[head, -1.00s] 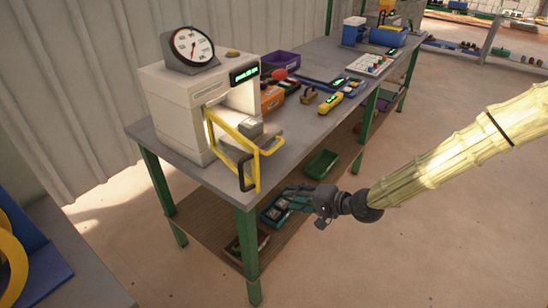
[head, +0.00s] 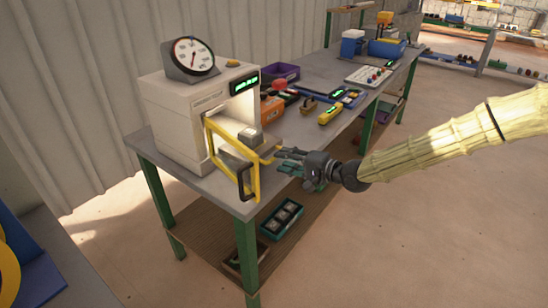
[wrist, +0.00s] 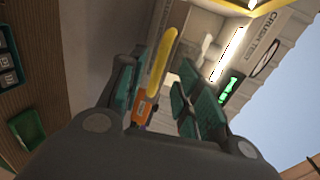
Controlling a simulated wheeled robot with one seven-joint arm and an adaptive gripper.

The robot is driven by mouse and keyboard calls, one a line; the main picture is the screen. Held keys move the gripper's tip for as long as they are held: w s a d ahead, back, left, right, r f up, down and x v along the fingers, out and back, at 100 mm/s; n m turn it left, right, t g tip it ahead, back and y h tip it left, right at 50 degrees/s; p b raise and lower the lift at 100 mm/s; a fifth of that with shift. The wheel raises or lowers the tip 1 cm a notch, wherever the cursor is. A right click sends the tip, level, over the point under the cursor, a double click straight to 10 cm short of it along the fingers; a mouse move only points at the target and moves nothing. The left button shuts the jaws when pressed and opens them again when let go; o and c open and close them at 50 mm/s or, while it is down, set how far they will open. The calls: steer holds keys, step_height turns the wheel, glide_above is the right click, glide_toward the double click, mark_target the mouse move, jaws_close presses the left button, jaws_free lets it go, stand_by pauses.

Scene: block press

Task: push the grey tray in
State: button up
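The press (head: 185,115) is a cream machine on the bench, with a dial on top and a lit green display. Its yellow-framed guard (head: 257,180) stands open at the front. The grey tray (head: 233,149) sticks out of the press opening behind the guard frame, partly hidden by it. A grey block (head: 250,136) sits on it. My gripper (head: 277,154) is just right of the guard and tray, at about bench height. In the wrist view its fingers (wrist: 165,100) are apart, with a yellow bar (wrist: 162,62) showing between them. Whether they touch anything is unclear.
On the bench (head: 300,133), an orange bin (head: 271,112), a purple bin (head: 283,73) and a yellow device (head: 331,109) stand right of the press. A teal tray (head: 282,218) lies on the lower shelf. The floor on the right is clear.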

mark_target(256, 148)
steer(key=shift+p+x, duration=0.3)
steer(key=shift+x, duration=2.1)
jaws_close()
